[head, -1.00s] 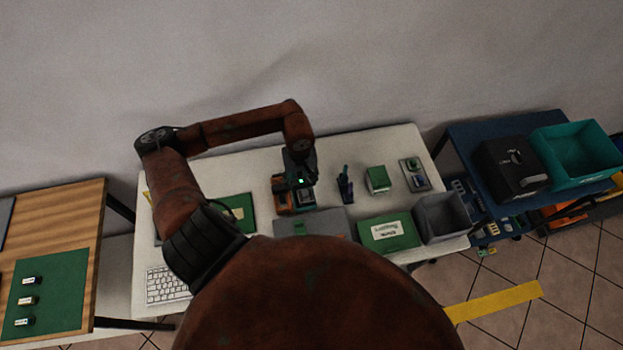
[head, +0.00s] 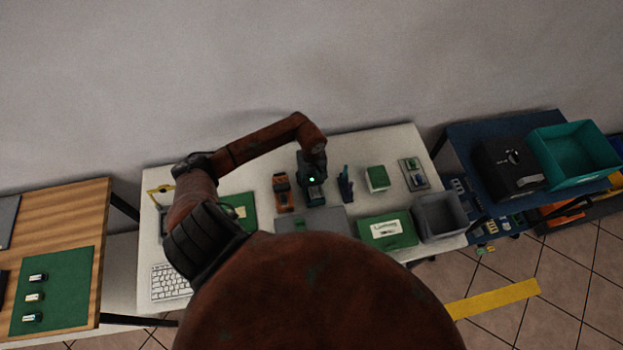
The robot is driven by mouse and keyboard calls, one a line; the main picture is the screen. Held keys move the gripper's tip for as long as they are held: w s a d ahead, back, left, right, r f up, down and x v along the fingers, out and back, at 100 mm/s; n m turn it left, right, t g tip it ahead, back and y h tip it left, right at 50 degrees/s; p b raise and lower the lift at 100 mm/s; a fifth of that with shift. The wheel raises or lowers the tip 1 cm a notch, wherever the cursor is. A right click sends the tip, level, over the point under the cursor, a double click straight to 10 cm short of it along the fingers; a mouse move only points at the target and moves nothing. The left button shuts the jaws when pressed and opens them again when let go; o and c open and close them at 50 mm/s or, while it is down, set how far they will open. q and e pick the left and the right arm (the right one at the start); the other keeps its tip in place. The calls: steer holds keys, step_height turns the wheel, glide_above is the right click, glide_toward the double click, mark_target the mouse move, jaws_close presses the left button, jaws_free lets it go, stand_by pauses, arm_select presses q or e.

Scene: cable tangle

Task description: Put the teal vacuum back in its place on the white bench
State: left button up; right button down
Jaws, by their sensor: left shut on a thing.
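My left gripper (head: 312,188) is over the back middle of the white bench (head: 255,177), pointing down. It is shut on a dark teal thing, most likely the teal vacuum (head: 316,201), which is largely hidden by the gripper and wrist. Whether it touches the bench top I cannot tell. It stands between an orange and dark tool (head: 282,190) on the left and a slim blue holder (head: 345,184) on the right, with narrow gaps. My right gripper is not in view.
My arm hides part of the bench.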

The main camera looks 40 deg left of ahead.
mark_target(312, 178)
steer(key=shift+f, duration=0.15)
arm_select(q)
steer(key=o, duration=0.7)
steer(key=shift+f, duration=0.15)
steer(key=shift+c, duration=0.2)
steer(key=o, duration=0.4)
steer(key=shift+o, duration=0.2)
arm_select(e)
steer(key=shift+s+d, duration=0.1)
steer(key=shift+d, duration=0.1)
arm_select(q)
steer(key=shift+r, duration=0.55)
step_height(312, 178, up, 10)
steer(key=shift+r+b, duration=0.2)
steer(key=shift+b, duration=0.8)
steer(key=shift+r, duration=0.45)
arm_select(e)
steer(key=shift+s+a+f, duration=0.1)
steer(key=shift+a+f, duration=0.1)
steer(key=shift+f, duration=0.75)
